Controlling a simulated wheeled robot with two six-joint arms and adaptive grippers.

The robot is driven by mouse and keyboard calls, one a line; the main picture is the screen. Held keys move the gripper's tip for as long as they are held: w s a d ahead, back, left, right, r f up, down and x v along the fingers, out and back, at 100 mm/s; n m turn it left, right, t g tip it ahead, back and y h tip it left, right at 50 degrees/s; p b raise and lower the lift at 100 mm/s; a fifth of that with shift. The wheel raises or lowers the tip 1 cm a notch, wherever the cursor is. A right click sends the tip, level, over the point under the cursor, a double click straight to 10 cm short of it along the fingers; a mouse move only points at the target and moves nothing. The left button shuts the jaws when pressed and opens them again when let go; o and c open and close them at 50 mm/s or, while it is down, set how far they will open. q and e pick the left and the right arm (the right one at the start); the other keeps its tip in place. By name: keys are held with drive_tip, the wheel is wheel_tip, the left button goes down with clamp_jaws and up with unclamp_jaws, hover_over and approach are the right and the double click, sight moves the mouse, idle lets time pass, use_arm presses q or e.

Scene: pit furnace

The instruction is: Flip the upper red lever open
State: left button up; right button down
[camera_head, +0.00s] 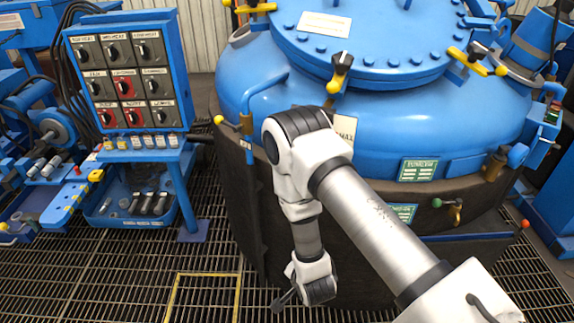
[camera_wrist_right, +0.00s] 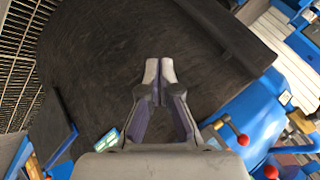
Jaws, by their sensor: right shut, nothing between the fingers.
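Small red-knobbed levers are in view, but I cannot tell for sure which is the upper one. In the right wrist view, a red-knobbed lever (camera_wrist_right: 243,139) is right of the fingers, with a second red knob (camera_wrist_right: 271,172) below. My right gripper (camera_wrist_right: 160,67) is shut and empty, its fingertips together, apart from both. In the head view it hangs low before the furnace, fingers (camera_head: 281,302) mostly hidden. My left gripper is out of view.
The blue furnace (camera_head: 375,105) fills the centre and right, with yellow-handled clamps (camera_head: 340,72) around its lid. A control panel (camera_head: 128,75) stands on a blue stand at left. The grating floor (camera_head: 110,275) is open at front left.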

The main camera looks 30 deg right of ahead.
drive_tip(key=w+d+r+m+t+h+b, duration=0.3)
drive_tip(key=w+m+t+b, duration=0.3)
drive_tip(key=w, duration=0.4)
drive_tip(key=w+d+r+m+t+h+b, duration=0.2)
drive_tip(key=w+r+m+t+h+b, duration=0.1)
drive_tip(key=w+m+b, duration=0.5)
use_arm(q)
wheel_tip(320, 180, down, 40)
drive_tip(key=b, duration=2.3)
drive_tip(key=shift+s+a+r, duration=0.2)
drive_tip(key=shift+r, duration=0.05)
use_arm(e)
drive_tip(key=w+d+r+m+g+h, duration=0.1)
drive_tip(key=d+r+m+h, duration=0.1)
drive_tip(key=r+m+h, duration=0.3)
drive_tip(key=d+r+m+g+h, duration=0.2)
drive_tip(key=r+m+h, duration=0.2)
drive_tip(key=m+h, duration=0.6)
drive_tip(key=m, duration=0.3)
drive_tip(key=shift+w+d+r+m+h, duration=0.3)
drive_tip(key=shift+w+d+r+m, duration=0.05)
drive_tip(key=shift+w+d+m, duration=0.05)
drive_tip(key=shift+w+d, duration=0.1)
drive_tip(key=b+x, duration=0.1)
drive_tip(key=x, duration=0.8)
drive_tip(key=shift+w+d+r, duration=0.15)
drive_tip(key=shift+d+r, duration=0.15)
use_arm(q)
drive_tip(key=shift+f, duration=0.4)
